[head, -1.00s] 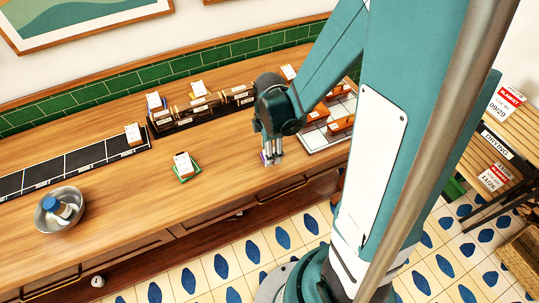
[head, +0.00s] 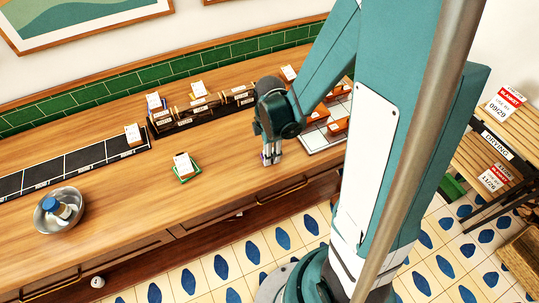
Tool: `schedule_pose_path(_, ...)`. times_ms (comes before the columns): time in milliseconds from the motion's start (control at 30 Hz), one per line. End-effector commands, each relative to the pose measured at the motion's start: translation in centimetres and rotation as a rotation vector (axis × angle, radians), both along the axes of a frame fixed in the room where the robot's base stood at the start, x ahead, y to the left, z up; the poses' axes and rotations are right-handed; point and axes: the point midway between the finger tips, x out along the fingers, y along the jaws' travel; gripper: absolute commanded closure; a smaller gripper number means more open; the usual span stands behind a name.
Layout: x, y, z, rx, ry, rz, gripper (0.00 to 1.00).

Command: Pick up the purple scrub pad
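My gripper (head: 272,157) points down at the wooden counter, right of the picture's middle. A small purple patch (head: 264,158) shows at the left side of its fingertips; it looks like part of the purple scrub pad. The fingers hide most of it. The view is too small to tell whether the fingers are closed on it or only around it, or whether it touches the counter.
A green pad with a white card (head: 184,167) lies left of my gripper. A metal bowl (head: 59,212) stands at far left. A rack of labelled rolls (head: 200,106) is behind, and a white tray (head: 324,138) is at right. Clear counter (head: 225,165) lies between.

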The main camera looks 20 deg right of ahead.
Motion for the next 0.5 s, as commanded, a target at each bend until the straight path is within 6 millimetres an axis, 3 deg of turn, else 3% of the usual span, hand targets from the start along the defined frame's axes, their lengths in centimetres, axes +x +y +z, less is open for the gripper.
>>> schedule_pose_path(500, -0.02, 0.00, 0.27, 0.000, 0.000, 0.000, 0.85)
